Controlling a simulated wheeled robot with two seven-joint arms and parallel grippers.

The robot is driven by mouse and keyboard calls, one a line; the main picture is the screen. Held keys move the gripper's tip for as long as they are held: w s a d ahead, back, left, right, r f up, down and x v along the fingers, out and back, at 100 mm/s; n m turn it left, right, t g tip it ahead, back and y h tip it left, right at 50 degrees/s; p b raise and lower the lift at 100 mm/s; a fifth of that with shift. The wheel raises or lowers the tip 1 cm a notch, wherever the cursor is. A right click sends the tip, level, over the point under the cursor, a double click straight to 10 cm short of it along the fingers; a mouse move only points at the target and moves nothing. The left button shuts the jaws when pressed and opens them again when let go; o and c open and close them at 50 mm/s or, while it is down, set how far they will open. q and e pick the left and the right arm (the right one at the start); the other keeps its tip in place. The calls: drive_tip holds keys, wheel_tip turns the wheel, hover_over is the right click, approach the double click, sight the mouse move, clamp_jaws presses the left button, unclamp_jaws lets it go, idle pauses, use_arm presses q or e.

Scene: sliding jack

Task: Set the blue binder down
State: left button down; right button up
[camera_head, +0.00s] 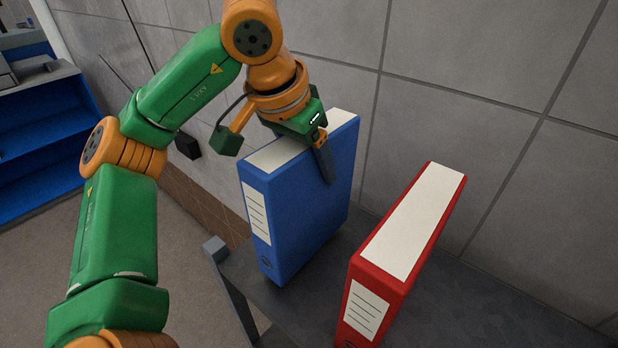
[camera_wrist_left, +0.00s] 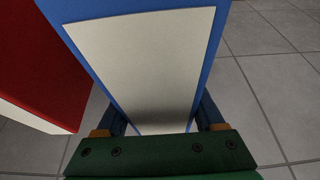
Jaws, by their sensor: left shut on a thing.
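The blue binder (camera_head: 300,215) stands upright at the left end of the dark table in the head view, with its labelled spine facing the front left. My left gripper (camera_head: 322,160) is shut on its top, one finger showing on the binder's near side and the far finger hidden. In the left wrist view the binder's white top (camera_wrist_left: 150,65) lies between the two fingers (camera_wrist_left: 165,120). Whether the binder's bottom touches the table is hard to tell. My right gripper is not in view.
A red binder (camera_head: 395,245) stands upright on the dark table (camera_head: 490,300) to the right, with a gap between the two binders. A tiled wall (camera_head: 480,70) is close behind. A raised post (camera_head: 217,250) is at the table's left corner. Blue shelving (camera_head: 45,130) stands far left.

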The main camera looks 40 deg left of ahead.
use_arm(q)
drive_tip(key=shift+s+a+f, duration=0.1)
drive_tip(key=shift+s+f, duration=0.15)
drive_tip(key=shift+f, duration=0.25)
drive_tip(key=shift+s+f, duration=0.2)
drive_tip(key=shift+f, duration=0.25)
drive_tip(key=shift+w+f, duration=0.15)
drive_tip(key=shift+w, duration=0.05)
unclamp_jaws()
drive_tip(key=shift+s, duration=0.15)
drive_tip(key=shift+r, duration=0.45)
drive_tip(key=p+v, duration=0.4)
drive_tip(key=v, duration=0.7)
drive_tip(key=shift+s+r, duration=0.2)
drive_tip(key=shift+s, duration=0.05)
drive_tip(key=shift+f, duration=0.1)
drive_tip(key=shift+w, duration=0.1)
